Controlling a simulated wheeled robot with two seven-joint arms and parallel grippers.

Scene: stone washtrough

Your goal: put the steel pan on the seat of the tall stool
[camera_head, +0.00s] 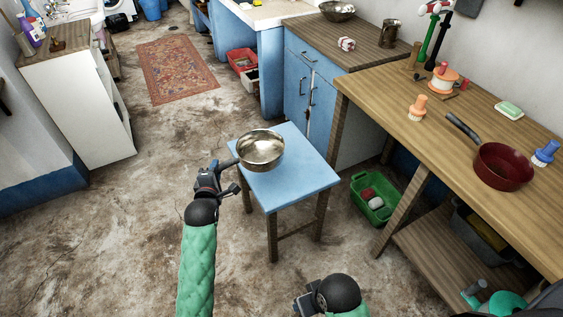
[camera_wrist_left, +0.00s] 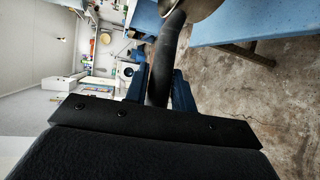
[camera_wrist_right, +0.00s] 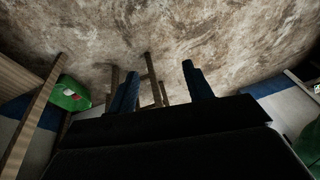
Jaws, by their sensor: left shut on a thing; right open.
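The steel pan (camera_head: 261,150) is a round shiny pan with a dark handle. It shows over the rear left part of the blue seat of the tall stool (camera_head: 290,185). My left gripper (camera_head: 228,178) is shut on the pan's handle (camera_wrist_left: 163,60), left of the stool. In the left wrist view the pan's rim (camera_wrist_left: 200,8) is at the top edge, left of the blue seat (camera_wrist_left: 250,22). I cannot tell whether the pan touches the seat. My right gripper (camera_wrist_right: 160,90) is open and empty, low in front of the stool, whose legs (camera_wrist_right: 152,75) show beyond its fingers.
A wooden workbench (camera_head: 450,110) on the right bears a dark red pan (camera_head: 503,167), brushes and soap. A green crate (camera_head: 374,205) stands on the floor under it. A blue cabinet (camera_head: 305,85) is behind the stool. The floor to the left is clear up to a white cabinet (camera_head: 85,120).

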